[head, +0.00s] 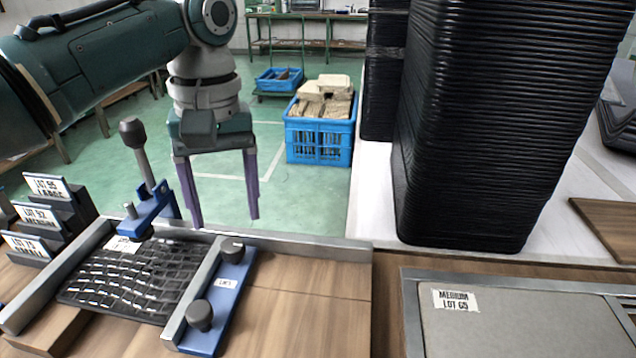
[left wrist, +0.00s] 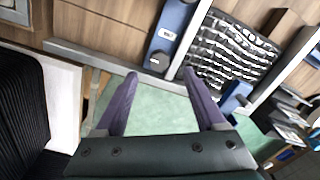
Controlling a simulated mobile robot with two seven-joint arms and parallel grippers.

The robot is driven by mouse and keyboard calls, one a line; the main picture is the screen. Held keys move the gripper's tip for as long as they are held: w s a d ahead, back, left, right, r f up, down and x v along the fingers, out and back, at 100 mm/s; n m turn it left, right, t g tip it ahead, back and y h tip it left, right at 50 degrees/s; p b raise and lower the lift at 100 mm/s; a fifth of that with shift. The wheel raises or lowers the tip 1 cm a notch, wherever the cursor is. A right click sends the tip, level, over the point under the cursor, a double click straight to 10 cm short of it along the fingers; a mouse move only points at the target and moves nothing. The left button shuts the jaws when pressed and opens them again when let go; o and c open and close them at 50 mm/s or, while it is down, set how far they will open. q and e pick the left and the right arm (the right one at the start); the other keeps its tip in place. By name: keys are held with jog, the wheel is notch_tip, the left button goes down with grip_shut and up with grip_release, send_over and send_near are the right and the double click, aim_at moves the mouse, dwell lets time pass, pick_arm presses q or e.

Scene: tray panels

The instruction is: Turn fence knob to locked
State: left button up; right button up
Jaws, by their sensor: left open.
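A blue fence bar (head: 226,290) with a small white label lies along the right side of a black woven tray panel (head: 130,278). Two black knobs sit on it, a far knob (head: 233,249) and a near knob (head: 200,315); I cannot tell which way either is turned. The label is too small to read. My left gripper (head: 226,218) points down with purple fingers apart and empty, above and behind the far knob, touching nothing. In the left wrist view the blue fence bar (left wrist: 173,32) lies beyond the open fingers (left wrist: 159,74). My right gripper is not in view.
A blue clamp with a black-knobbed lever (head: 139,150) stands at the panel's back left. Labelled lot holders (head: 45,215) are at far left. Bare wood (head: 305,285) lies right of the fence.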

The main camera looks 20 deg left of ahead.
aim_at(232, 244)
pick_arm(q)
notch_tip(232, 244, down, 6)
jog(key=shift+s+r+b, duration=0.1)
jog(key=shift+r+b, duration=0.1)
jog(key=shift+b, duration=0.45)
grip_shut()
